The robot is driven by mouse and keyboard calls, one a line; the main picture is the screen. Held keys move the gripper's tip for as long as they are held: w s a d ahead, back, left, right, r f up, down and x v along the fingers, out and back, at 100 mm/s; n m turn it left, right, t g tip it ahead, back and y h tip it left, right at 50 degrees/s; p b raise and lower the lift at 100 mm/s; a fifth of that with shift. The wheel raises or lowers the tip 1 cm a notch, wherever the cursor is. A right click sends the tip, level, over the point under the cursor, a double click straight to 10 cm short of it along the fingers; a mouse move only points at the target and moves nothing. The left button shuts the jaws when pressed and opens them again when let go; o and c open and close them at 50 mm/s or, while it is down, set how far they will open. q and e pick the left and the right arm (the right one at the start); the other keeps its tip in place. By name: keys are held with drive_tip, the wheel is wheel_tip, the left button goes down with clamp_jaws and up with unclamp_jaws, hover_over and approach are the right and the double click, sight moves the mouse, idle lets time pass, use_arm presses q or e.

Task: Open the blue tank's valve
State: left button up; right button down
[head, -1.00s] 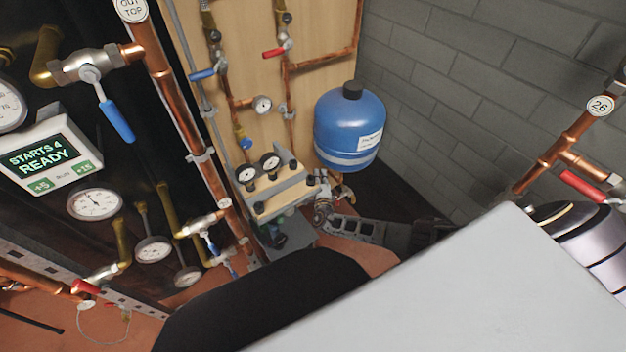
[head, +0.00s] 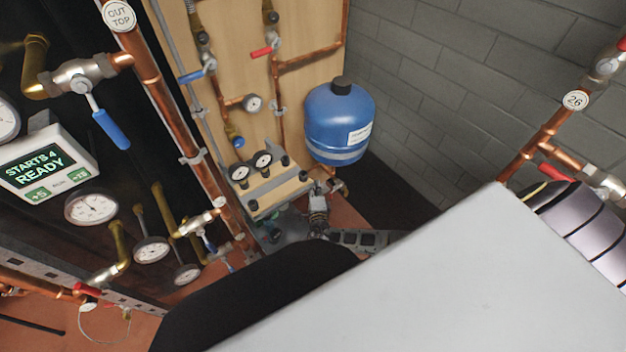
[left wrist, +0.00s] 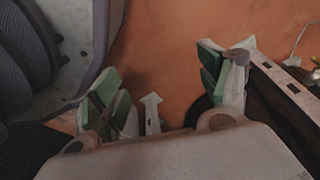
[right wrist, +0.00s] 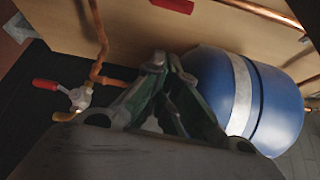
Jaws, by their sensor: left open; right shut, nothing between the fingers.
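The blue tank (head: 338,120), with a pale band, a label and a black cap, hangs against the wooden panel. A copper fitting (head: 339,187) shows just under it; whether this belongs to its valve I cannot tell. My right gripper (head: 319,192) is just below the tank, shut and empty. In the right wrist view its green fingers (right wrist: 160,62) meet beside the tank (right wrist: 255,95). A red-handled valve (right wrist: 75,96) on a copper pipe is left of the fingers, apart from them. My left gripper (left wrist: 168,88) is open and empty; the head view does not show it.
A manifold box with two gauges (head: 252,168) stands left of my right gripper. Copper pipes with red and blue handles run up the wooden panel (head: 235,60). A grey block wall (head: 450,80) is at right. A large pale surface (head: 450,290) hides the lower right.

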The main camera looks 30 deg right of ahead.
use_arm(q)
drive_tip(key=shift+s+a+f, duration=0.25)
drive_tip(key=shift+f, duration=0.15)
use_arm(e)
drive_tip(key=shift+v, duration=0.85)
